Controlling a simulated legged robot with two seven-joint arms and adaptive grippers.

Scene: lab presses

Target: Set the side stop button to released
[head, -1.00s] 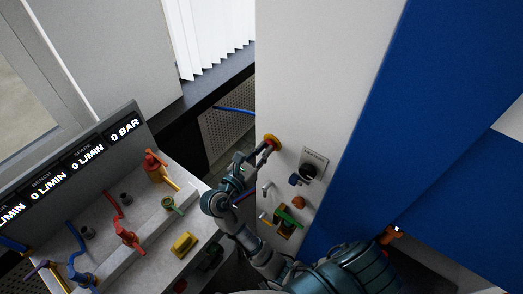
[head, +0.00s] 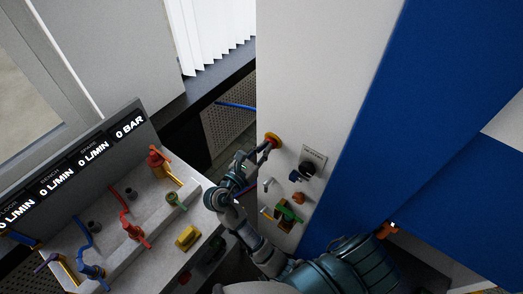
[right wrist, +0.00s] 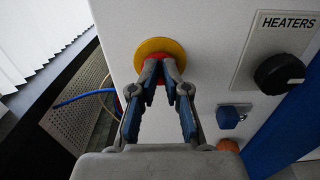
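The side stop button (head: 273,140) is a red knob on a round yellow collar, on the white cabinet side in the head view. In the right wrist view its yellow collar (right wrist: 160,46) shows at the upper middle, with the red knob mostly hidden behind the fingertips. My right gripper (right wrist: 165,82) has its two fingers converged on the red knob, with red showing around the tips. It appears closed on the knob; how far the knob sits out is hidden. My left gripper is not in view.
A black HEATERS knob (right wrist: 279,74) and a blue part (right wrist: 229,117) sit right of the button. Below are an orange knob (head: 298,198) and a green handle (head: 289,213). A valve bench (head: 150,213) with coloured valves and displays stands at left.

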